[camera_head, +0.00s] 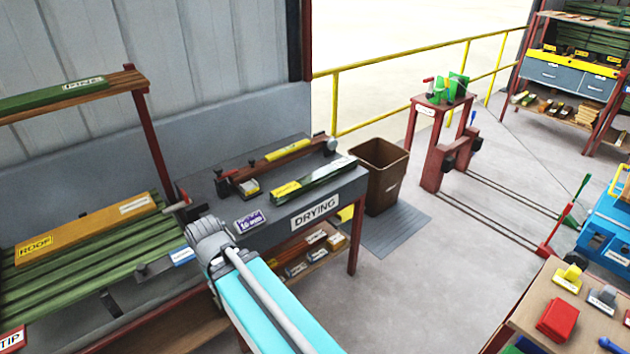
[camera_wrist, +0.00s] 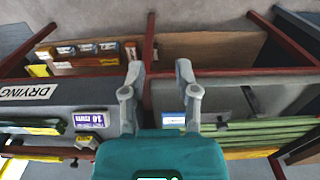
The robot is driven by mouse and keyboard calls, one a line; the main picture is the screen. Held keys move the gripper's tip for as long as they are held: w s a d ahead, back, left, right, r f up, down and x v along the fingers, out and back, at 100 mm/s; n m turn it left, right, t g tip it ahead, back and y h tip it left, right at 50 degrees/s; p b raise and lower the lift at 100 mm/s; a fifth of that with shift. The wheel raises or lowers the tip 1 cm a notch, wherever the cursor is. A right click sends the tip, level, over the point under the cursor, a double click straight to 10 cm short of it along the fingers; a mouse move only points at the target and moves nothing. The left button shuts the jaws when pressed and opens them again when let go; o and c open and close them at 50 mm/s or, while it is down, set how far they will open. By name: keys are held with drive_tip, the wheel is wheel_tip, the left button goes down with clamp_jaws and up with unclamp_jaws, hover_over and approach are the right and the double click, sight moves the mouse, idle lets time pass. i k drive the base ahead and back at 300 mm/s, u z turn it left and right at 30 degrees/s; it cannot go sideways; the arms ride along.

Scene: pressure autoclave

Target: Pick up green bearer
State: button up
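Several green lengths show, and I cannot tell which one the task calls the bearer. One green bar (camera_head: 318,178) with a yellow label lies on the grey bench marked DRYING (camera_head: 354,181). It shows at the left in the wrist view (camera_wrist: 32,127). Long green boards (camera_head: 100,265) lie side by side on the left rack; they show at the right in the wrist view (camera_wrist: 255,132). My gripper (camera_wrist: 159,78) is open and empty, its fingers apart above the bench front. In the head view my arm hides its fingertips.
A brown bin (camera_head: 380,178) stands right of the bench. An orange ROOF board (camera_head: 85,225) lies on the green boards. A purple-labelled plate (camera_head: 250,221) sits on the bench's front edge. A lower shelf (camera_head: 312,262) holds small blocks. Open floor lies to the right.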

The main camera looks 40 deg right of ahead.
sight(286, 194)
drive_tip(key=k, duration=0.65)
drive_tip(key=z, duration=0.1)
drive_tip(key=i, duration=0.45)
drive_tip(key=z, duration=0.55)
drive_tip(key=i, duration=0.95)
drive_tip(key=z, duration=0.55)
